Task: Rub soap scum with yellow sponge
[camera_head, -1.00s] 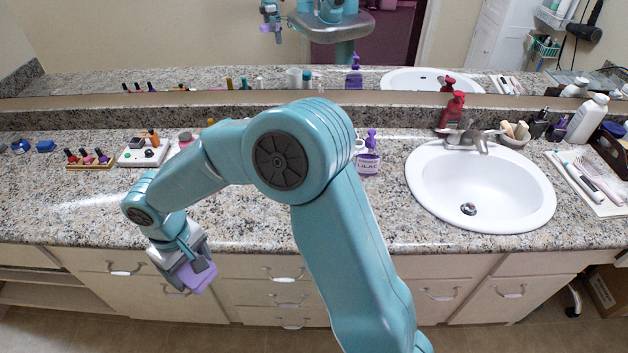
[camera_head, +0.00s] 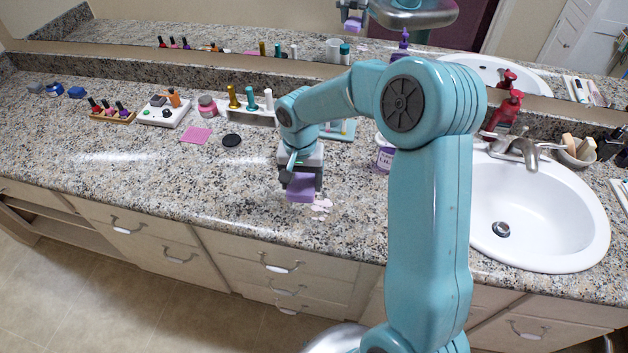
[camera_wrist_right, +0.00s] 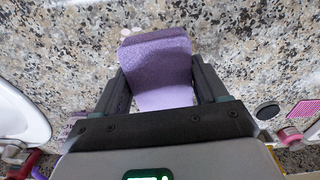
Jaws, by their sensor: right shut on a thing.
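My right gripper (camera_head: 303,178) is shut on a purple sponge (camera_head: 300,190) just above the granite counter near its front edge. The purple sponge also fills the middle of the right wrist view (camera_wrist_right: 160,62), between the two fingers. A pale pinkish patch of soap scum (camera_head: 322,206) lies on the counter just right of the sponge. Whether the sponge touches the counter is hard to tell. I see no yellow sponge. My left gripper is not in view.
A white sink (camera_head: 540,215) is at the right, with a red dispenser (camera_head: 506,112) behind it. A lilac container (camera_head: 384,155) stands partly behind my arm. Nail polish bottles (camera_head: 108,110), a pink square (camera_head: 195,135) and a black disc (camera_head: 231,140) are at the left. The left front counter is clear.

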